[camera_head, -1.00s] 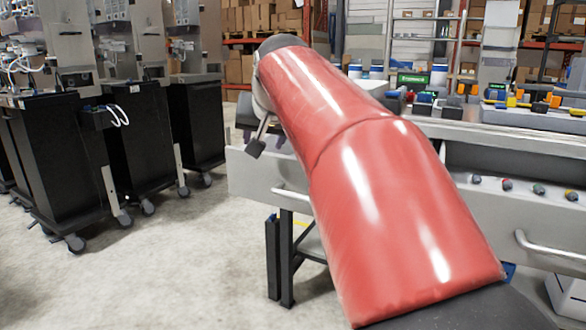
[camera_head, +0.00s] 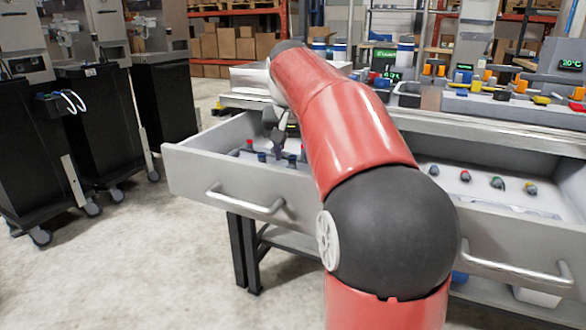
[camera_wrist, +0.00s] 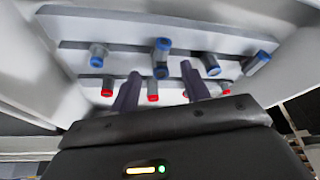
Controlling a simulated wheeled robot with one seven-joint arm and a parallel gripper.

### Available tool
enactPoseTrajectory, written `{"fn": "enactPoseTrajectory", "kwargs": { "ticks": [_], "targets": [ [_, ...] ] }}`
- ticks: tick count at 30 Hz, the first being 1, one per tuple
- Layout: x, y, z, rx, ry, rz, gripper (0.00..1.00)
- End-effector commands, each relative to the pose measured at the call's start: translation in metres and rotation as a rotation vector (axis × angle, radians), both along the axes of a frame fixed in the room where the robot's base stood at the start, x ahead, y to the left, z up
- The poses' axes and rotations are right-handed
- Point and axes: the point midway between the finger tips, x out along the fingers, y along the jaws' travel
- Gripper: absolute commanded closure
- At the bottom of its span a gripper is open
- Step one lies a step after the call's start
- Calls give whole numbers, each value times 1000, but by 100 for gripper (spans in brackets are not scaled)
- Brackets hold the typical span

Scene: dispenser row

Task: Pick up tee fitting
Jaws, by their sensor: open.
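Several small grey fittings with blue or red ends stand in the open left drawer (camera_head: 232,207). In the wrist view the blue-ended fittings include ones at the left (camera_wrist: 98,55), the middle (camera_wrist: 162,46) and the right (camera_wrist: 257,61); red-ended fittings (camera_wrist: 107,88) sit in the row nearer my gripper. I cannot tell for certain which one is the tee fitting. My gripper (camera_wrist: 160,76) is open and empty, its fingers pointing at the fittings, with the middle blue-ended one showing between the fingertips. In the head view my gripper (camera_head: 279,145) hangs over the drawer.
A second open drawer (camera_head: 520,215) at the right holds several more small fittings. The bench top above it carries bins, coloured parts and a temperature display (camera_head: 570,64). Black cabinets (camera_head: 95,125) stand at the left. The drawer walls surround my gripper closely.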

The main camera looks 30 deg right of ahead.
Motion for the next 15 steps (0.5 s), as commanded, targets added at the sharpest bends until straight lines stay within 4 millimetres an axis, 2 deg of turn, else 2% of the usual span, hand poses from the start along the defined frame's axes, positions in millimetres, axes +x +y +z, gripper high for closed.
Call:
{"fn": "enactPoseTrajectory", "kwargs": {
  "ticks": [1, 4, 13, 15],
  "targets": [
    [3, -2, -10, 2, 5, -1, 54],
    [7, -4, -19, 0, 2, 0, 54],
    [9, -5, -23, 1, 0, 0, 54],
    [9, -5, -23, 1, 0, 0, 63]
  ]
}}
